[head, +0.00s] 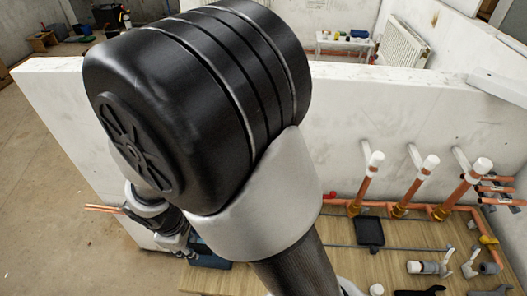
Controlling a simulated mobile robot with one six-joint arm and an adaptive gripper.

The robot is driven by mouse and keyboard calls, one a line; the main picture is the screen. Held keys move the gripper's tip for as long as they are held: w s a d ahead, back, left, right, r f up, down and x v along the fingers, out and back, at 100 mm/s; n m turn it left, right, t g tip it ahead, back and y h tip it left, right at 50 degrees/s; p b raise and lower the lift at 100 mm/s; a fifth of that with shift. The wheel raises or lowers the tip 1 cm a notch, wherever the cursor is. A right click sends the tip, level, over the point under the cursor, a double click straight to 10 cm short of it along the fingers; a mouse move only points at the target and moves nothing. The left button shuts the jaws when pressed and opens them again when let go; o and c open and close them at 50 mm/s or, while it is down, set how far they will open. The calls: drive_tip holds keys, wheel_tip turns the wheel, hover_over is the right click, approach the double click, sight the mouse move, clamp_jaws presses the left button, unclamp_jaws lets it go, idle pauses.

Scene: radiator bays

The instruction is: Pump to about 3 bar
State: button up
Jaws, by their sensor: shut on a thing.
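A blue object (209,257), which looks like the test pump, sits low on the left end of the wooden bench, mostly hidden behind my arm. My gripper (184,251) is small in the head view, just left of the blue object and below my wrist. It is shut on what seems to be the pump handle, but the fingertips and the held part are too small and covered to make out clearly. No pressure gauge can be read in this view.
A white partition wall (52,95) stands behind the bench. Copper pipes with white caps (428,163) rise at the right. A black tray (369,232) and several fittings lie on the wooden bench top (345,262). Thin copper pipes (103,209) stick out at left. Bare floor lies left.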

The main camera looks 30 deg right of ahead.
drive_tip(key=shift+w+d+r, duration=0.1)
drive_tip(key=shift+w, duration=0.05)
drive_tip(key=r+p, duration=0.1)
drive_tip(key=p, duration=0.2)
drive_tip(key=shift+d+r, duration=0.1)
drive_tip(key=shift+r, duration=0.05)
drive_tip(key=r+p, duration=0.1)
drive_tip(key=p, duration=0.1)
drive_tip(key=r+p, duration=0.1)
drive_tip(key=p, duration=0.1)
drive_tip(key=w+r+g+y+p, duration=0.1)
drive_tip(key=p, duration=0.2)
drive_tip(key=shift+d, duration=0.25)
drive_tip(key=shift+w+d+r+p, duration=0.1)
drive_tip(key=shift+w+r+p, duration=0.1)
drive_tip(key=shift+p, duration=0.6)
drive_tip(key=shift+s+f, duration=0.1)
